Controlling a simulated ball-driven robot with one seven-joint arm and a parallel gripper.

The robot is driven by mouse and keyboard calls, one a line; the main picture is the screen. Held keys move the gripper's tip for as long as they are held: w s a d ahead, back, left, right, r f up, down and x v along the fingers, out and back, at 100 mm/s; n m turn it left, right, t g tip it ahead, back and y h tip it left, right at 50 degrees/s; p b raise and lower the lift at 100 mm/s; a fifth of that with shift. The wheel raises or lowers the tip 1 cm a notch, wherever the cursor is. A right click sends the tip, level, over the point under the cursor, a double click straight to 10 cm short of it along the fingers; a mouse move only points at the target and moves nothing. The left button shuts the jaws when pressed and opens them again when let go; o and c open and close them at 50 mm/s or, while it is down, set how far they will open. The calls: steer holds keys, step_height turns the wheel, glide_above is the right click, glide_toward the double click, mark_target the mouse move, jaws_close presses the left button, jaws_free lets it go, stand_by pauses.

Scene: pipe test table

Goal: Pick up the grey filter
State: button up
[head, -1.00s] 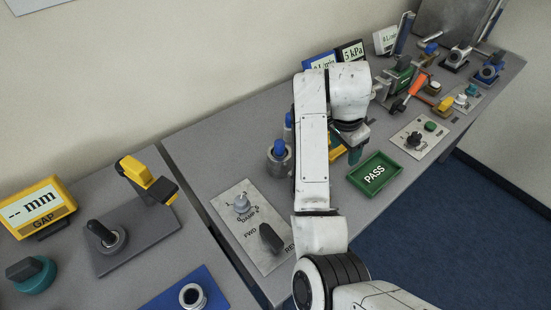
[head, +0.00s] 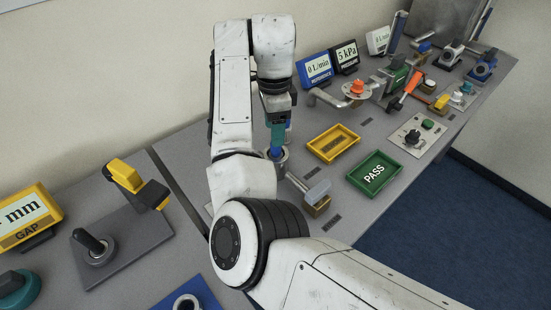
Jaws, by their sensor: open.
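My gripper (head: 277,138), with teal fingers, points down at the left part of the right-hand table. It is open; the gap between its fingers is hard to see. Just below the fingertips is a grey metal cylinder with a blue top (head: 275,154), partly hidden by my gripper and arm. I cannot tell whether the fingers touch it. A second blue-topped piece shows only as a sliver behind the fingers. No part is labelled as the grey filter, and I cannot tell for certain which one it is.
A pale grey lever (head: 317,192) on a brown block stands right of my gripper. A yellow tray (head: 334,143) and a green PASS tray (head: 374,174) lie farther right. Pipes, displays and valves crowd the back. The left table holds a yellow GAP display (head: 30,217).

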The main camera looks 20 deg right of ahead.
mark_target(276, 153)
steer(key=shift+s+d+f+p, duration=0.1)
steer(key=shift+f+p, duration=0.15)
steer(key=shift+f, duration=1.15)
steer(key=shift+s+d+f+p, duration=0.1)
steer(key=shift+f+p, duration=0.15)
steer(key=shift+f, duration=1.15)
jaws_close()
